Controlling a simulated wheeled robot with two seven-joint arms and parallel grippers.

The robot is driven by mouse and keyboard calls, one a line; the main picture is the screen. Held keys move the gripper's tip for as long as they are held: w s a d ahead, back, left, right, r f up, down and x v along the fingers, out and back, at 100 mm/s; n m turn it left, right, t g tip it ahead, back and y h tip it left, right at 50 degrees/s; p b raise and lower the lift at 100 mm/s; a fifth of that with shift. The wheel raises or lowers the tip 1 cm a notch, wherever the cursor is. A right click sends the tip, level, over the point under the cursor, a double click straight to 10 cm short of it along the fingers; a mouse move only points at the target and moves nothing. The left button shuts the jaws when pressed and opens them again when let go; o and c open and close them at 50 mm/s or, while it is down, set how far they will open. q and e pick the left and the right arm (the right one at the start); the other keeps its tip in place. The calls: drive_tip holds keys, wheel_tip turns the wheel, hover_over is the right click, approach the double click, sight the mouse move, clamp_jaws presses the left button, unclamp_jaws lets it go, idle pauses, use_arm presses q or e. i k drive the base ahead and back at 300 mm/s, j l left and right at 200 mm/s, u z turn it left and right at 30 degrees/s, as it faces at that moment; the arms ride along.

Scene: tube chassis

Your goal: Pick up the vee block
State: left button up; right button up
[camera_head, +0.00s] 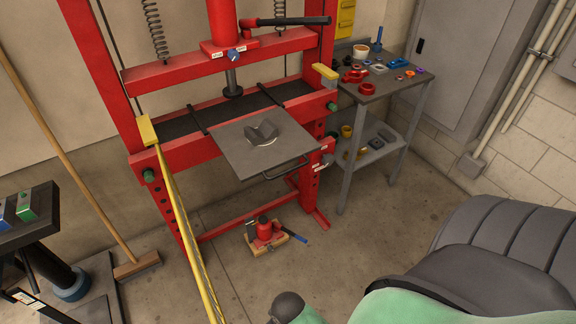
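The vee block (262,133) is a small dark grey block with a V-shaped notch facing up. It rests on a pale round disc near the middle of a flat grey plate (238,157). The plate sits at the front of the red press frame's bed and has a dark handle along its front edge. Nothing is touching the block from above. Neither of my grippers can be made out in this view.
The red press (107,85) stands around the plate, its ram (232,84) above and behind the block. A slanting yellow bar (185,230) runs at left. A small-parts bench (395,86) stands right. A red jack (265,230) sits below. Open floor lies right of it.

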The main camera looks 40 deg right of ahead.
sight(268, 131)
drive_tip(key=j+z, duration=0.15)
drive_tip(key=z, duration=0.6)
